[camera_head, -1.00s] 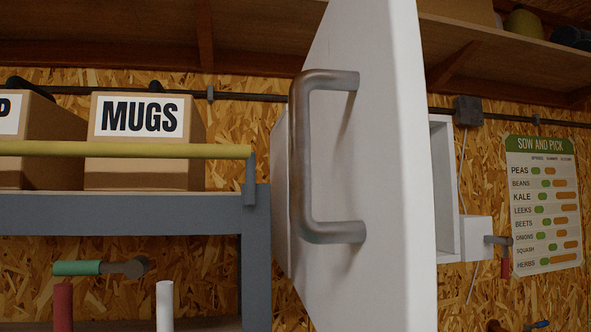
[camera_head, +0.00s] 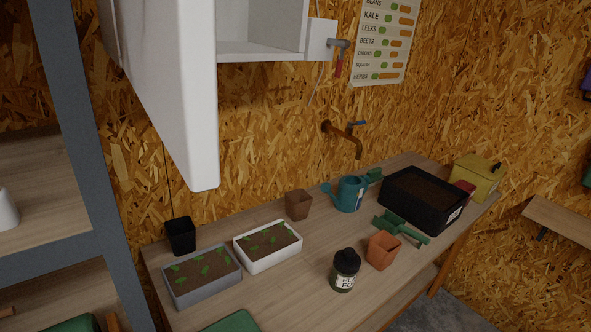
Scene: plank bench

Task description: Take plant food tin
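The plant food tin (camera_head: 344,272) is a small dark green jar with a black lid and a pale label. It stands upright near the front edge of the plank bench (camera_head: 296,287), just left of a terracotta pot. My gripper does not show in the camera view, so whether it is open or shut is hidden.
An open white cabinet door (camera_head: 170,90) hangs at upper left, and a grey shelf frame (camera_head: 75,130) stands at far left.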

